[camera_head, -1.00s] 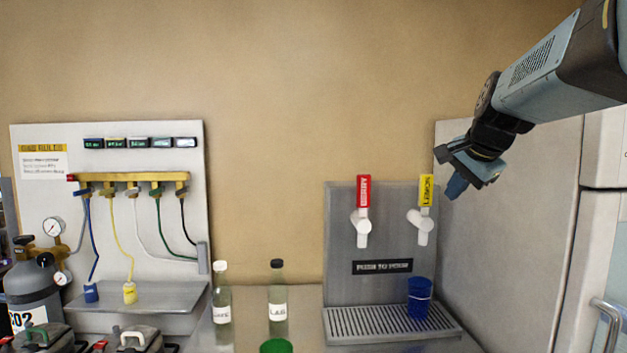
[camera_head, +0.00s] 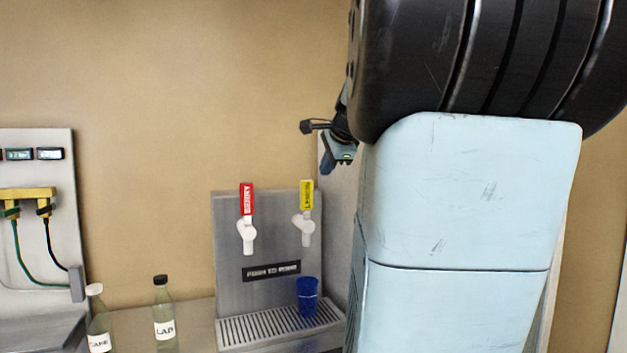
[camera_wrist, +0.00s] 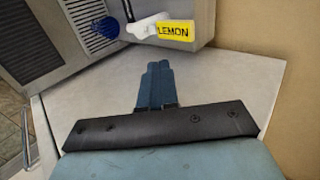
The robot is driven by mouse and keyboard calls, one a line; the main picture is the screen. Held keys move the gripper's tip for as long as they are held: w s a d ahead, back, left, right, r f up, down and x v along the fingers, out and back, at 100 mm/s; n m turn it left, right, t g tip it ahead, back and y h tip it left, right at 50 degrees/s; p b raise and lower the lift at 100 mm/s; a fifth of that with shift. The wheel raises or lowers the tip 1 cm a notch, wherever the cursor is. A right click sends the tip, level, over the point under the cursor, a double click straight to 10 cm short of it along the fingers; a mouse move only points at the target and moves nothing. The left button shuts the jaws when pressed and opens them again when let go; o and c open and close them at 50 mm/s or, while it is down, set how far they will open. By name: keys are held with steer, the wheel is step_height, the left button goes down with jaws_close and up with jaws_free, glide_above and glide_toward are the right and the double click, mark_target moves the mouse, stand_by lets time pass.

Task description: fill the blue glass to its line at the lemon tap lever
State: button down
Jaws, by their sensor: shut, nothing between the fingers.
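The blue glass (camera_head: 307,296) stands upright on the drip tray (camera_head: 280,324), below the lemon tap. The yellow lemon lever (camera_head: 307,196) stands upright on its white tap (camera_head: 304,228). My gripper (camera_head: 327,163) is above and to the right of the lever, apart from it, and partly hidden by my arm. In the wrist view its fingers (camera_wrist: 155,82) are together and empty, with the lemon lever (camera_wrist: 175,31) and blue glass (camera_wrist: 106,27) beyond them.
The red berry lever (camera_head: 247,199) stands left of the lemon one. Two labelled bottles, one with a black cap (camera_head: 164,312) and one with a white cap (camera_head: 98,320), stand left of the dispenser. A gas panel (camera_head: 40,230) is at the far left.

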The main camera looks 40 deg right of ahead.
glide_toward(307, 194)
step_height(307, 194, down, 4)
steer(key=w, duration=0.3)
steer(key=shift+w+d, duration=0.25)
steer(key=shift+d, duration=0.1)
steer(key=shift+w+r, duration=0.1)
steer(key=shift+w, duration=0.1)
